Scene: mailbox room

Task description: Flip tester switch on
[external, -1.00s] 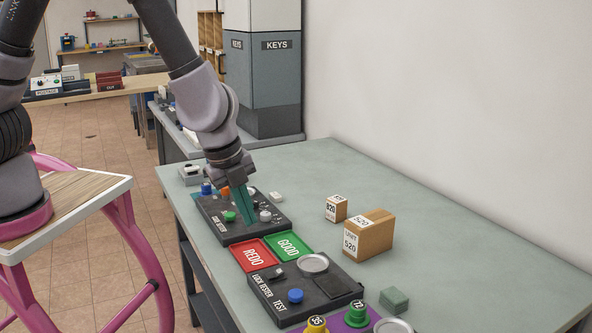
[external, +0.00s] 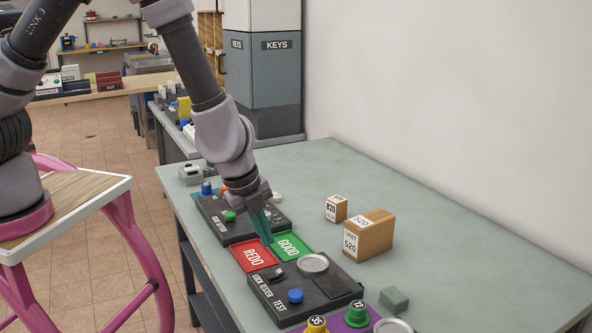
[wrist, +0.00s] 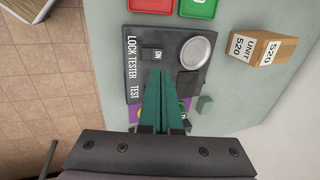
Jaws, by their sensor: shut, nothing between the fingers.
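The lock tester (external: 262,293) is a dark panel on the grey-green table, with a small dark switch (external: 277,273), a blue TEST button (external: 295,296) and a round silver dish (external: 313,263). In the wrist view, the switch area (wrist: 153,54) bears a small "ON" label, and the silver dish (wrist: 195,52) is to its right. My gripper (external: 268,242) has teal fingers pressed together and empty. In the external view they point down near the red and green trays. In the wrist view, the fingertips (wrist: 160,75) appear just below the switch; contact cannot be told. The fingers hide the blue button there.
A red REDO tray (external: 254,256) and a green GOOD tray (external: 290,246) lie behind the lock tester. Another dark tester (external: 210,217) stands beyond. Two cardboard boxes (external: 368,237) stand to the right. A purple mat (external: 352,319) with coloured knobs is in front. The table's right side is mostly clear.

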